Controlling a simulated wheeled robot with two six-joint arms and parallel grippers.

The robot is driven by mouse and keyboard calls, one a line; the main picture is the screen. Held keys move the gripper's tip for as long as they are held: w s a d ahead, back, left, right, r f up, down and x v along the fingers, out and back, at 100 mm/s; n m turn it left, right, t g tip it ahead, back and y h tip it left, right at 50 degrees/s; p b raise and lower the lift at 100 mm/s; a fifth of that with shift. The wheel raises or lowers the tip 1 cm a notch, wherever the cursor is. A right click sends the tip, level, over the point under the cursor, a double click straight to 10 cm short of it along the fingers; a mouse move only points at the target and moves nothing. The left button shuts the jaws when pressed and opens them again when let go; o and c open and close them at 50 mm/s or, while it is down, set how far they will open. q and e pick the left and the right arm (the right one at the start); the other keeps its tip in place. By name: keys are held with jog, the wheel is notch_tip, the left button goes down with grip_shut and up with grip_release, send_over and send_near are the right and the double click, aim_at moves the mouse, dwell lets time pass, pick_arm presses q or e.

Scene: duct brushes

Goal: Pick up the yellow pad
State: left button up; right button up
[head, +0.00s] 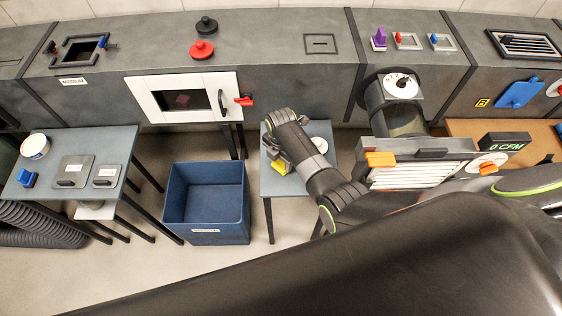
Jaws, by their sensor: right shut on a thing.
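The yellow pad (280,167) shows as a small yellow patch at the small grey table in the middle. My right gripper (273,155) is over the left part of that table and is shut on the yellow pad. The gripper and wrist hide much of the pad, and I cannot tell whether it still touches the tabletop. My left gripper is not in view.
A white round item (319,145) is on the small table (284,186), partly behind my arm. A blue bin (207,238) stands left of it. A left table (118,145) holds a tub and plates. The duct (290,60) runs behind, with a windowed door (147,104).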

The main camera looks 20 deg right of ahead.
notch_tip(320, 180, up, 9)
jog(key=shift+r, duration=0.1)
jog(key=shift+f+b, duration=0.3)
jog(key=shift+b, duration=0.35)
notch_tip(320, 180, down, 2)
jog(key=shift+b, duration=1)
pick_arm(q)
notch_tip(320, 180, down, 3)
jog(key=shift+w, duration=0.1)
pick_arm(e)
jog(key=shift+r, duration=0.1)
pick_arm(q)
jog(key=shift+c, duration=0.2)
